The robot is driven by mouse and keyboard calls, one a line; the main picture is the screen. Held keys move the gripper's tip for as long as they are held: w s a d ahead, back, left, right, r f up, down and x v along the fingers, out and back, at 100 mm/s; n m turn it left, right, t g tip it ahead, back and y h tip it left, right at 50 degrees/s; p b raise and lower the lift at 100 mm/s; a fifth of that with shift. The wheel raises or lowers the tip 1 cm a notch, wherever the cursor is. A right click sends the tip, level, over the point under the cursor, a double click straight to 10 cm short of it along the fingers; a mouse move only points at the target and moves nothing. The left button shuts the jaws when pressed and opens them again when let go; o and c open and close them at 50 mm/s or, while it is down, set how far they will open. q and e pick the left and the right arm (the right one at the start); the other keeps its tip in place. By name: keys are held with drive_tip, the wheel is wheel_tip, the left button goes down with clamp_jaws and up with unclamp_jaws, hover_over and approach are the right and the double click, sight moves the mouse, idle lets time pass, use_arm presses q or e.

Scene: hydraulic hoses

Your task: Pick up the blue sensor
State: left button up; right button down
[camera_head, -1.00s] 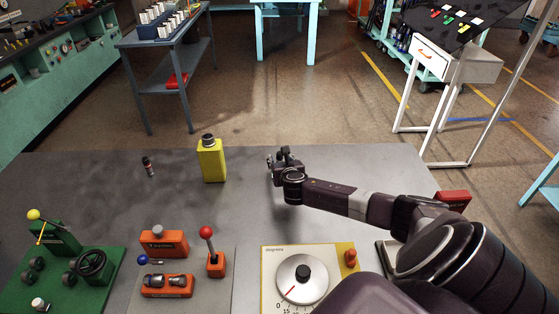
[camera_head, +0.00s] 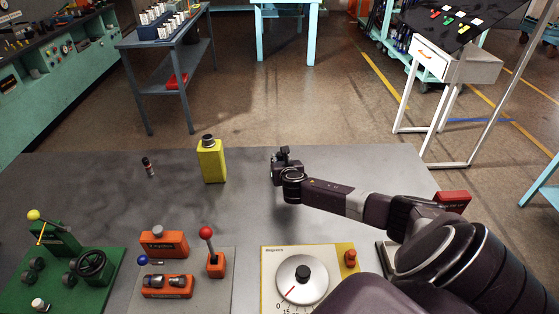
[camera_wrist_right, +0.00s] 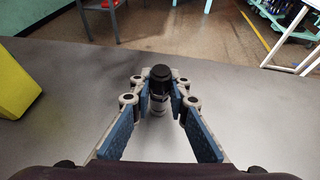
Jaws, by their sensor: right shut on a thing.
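My right gripper (camera_head: 281,157) is over the grey table, right of the yellow bottle. In the right wrist view, its blue-padded fingers (camera_wrist_right: 159,92) are shut on a small upright cylinder (camera_wrist_right: 160,73) with a black cap and a pale grey lower body. The fingers hide its sides, and I cannot make out any blue on it. In the head view the gripper mostly hides it. Another small dark cylinder with a reddish band (camera_head: 148,167) stands at the left of the table. My left gripper is not in view.
The yellow bottle (camera_head: 211,160) stands left of my right gripper. A green lever-and-wheel unit (camera_head: 62,265), an orange control panel (camera_head: 165,286) and a dial board (camera_head: 303,278) line the near side. The table around the gripper is clear.

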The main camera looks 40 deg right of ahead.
sight(279, 153)
drive_tip(key=shift+r, duration=0.1)
wheel_tip(279, 153, up, 20)
idle(0.4)
idle(0.8)
